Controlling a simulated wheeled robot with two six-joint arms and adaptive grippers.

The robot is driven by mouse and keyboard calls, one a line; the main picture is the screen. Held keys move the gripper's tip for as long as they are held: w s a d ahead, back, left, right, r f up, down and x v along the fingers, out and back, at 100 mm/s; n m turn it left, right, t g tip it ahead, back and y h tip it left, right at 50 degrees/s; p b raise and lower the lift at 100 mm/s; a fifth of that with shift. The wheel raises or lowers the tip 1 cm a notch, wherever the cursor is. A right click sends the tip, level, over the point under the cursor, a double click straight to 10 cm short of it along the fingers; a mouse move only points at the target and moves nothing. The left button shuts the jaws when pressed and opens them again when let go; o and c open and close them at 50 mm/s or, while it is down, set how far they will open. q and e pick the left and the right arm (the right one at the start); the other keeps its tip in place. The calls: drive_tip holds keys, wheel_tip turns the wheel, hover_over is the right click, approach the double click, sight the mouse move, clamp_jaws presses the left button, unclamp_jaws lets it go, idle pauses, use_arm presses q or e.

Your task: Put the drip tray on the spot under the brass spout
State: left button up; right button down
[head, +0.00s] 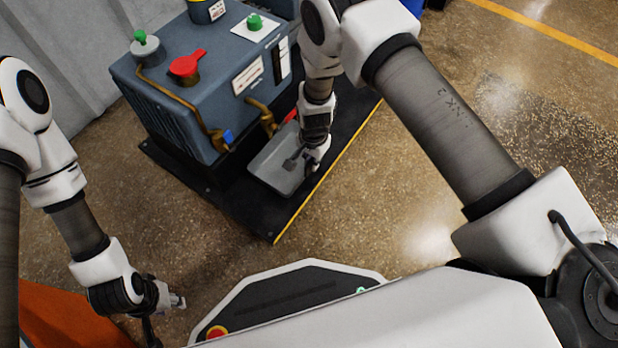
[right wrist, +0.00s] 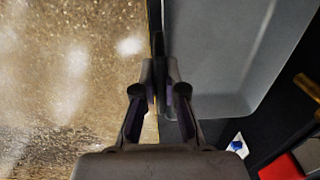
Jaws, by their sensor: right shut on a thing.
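The drip tray (head: 270,168) is a shallow grey rectangular pan at the front of the furnace unit's black base. My right gripper (head: 314,160) is shut on the tray's near right wall. In the right wrist view the fingers (right wrist: 160,80) pinch the rim of the tray (right wrist: 215,50). Two brass outlets show on the unit: one with a blue handle (head: 217,140), and another brass spout (head: 264,118) behind the tray, near a red lever. I cannot tell whether the tray touches the base. The spot is not distinguishable. My left gripper (head: 168,312) looks open and empty, above the floor.
The blue-grey unit (head: 190,95) carries a red handle (head: 187,65) and green knobs on top. The black base (head: 262,220) has a yellow edge stripe. Open speckled floor lies right of the base. An orange surface (head: 60,318) is at lower left.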

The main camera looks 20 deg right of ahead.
drive_tip(key=shift+w+a+f, duration=0.25)
drive_tip(key=shift+w+a, duration=0.05)
drive_tip(key=shift+w, duration=0.05)
wheel_tip(320, 180, down, 3)
drive_tip(key=b, duration=0.3)
drive_tip(key=shift+f+b, duration=0.2)
drive_tip(key=shift+b, duration=0.1)
drive_tip(key=shift+r, duration=0.25)
drive_tip(key=shift+f, duration=0.25)
drive_tip(key=c, duration=1.2)
unclamp_jaws()
drive_tip(key=shift+r, duration=0.1)
drive_tip(key=shift+c, duration=0.2)
use_arm(q)
wheel_tip(320, 180, down, 4)
drive_tip(key=shift+w+f, duration=0.1)
drive_tip(key=shift+w, duration=0.05)
